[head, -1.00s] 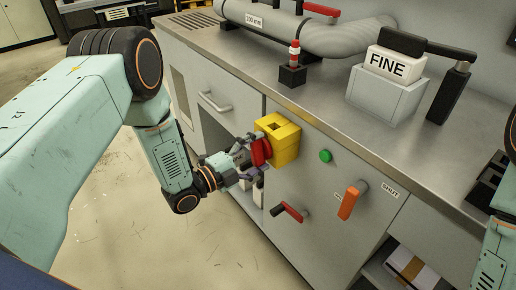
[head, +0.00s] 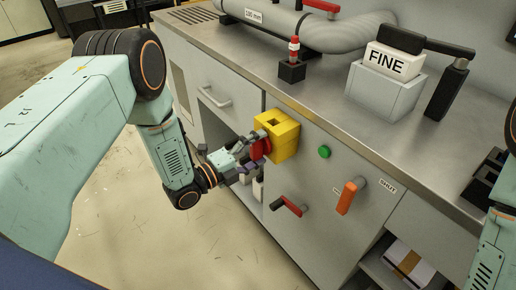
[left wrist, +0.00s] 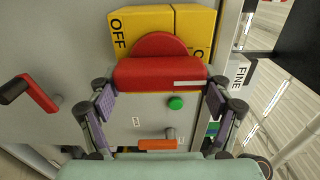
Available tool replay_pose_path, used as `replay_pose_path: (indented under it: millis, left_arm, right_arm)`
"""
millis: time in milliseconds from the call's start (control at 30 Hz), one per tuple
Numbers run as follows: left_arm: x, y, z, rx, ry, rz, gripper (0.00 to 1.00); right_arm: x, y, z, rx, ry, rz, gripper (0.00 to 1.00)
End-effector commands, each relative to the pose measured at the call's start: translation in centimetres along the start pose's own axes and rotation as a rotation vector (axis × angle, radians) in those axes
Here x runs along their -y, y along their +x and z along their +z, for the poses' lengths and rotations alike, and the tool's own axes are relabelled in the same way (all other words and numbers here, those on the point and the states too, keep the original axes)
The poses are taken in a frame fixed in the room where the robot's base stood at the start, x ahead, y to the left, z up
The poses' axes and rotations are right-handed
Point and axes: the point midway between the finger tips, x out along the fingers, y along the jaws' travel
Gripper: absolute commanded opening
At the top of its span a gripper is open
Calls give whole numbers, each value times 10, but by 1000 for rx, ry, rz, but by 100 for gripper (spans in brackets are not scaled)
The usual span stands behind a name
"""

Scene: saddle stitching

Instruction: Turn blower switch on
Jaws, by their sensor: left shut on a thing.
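The blower switch is a yellow box (head: 284,134) on the grey cabinet front, with a red knob (head: 261,149) on its face. In the left wrist view the red knob (left wrist: 158,74) has a bar across it with a white mark toward its right end. An OFF label shows at left on the yellow box (left wrist: 150,20); a partly hidden label starting with "O" is at right. My left gripper (head: 252,152) is shut on the knob, its fingers (left wrist: 160,100) at the bar's two ends. My right gripper is out of view; part of my right arm shows at the right edge.
Right of the box are a green button (head: 324,152) and an orange lever (head: 347,197) by a SHUT label. The steel counter (head: 330,105) above holds a FINE block (head: 393,62) and a grey pipe (head: 345,35).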

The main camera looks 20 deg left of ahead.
Motion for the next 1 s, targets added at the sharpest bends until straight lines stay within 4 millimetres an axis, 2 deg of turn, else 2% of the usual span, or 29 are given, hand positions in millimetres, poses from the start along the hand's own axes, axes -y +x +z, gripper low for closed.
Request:
replay_pose_path:
  millis: [67,100,333,767,867,1000]
  left_arm:
    - [-1,0,0,0,4,2,48]
    - [-1,0,0,0,4,2,81]
    - [0,0,0,0,2,1,100]
    - [0,-5,0,1,1,1,100]
    - [-1,-19,1,4,-2,2,100]
    - [-1,-47,2,6,-3,2,100]
  right_arm:
    - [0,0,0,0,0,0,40]
    - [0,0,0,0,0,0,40]
    - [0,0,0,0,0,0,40]
    - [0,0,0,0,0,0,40]
    - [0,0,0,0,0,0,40]
    - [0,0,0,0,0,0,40]
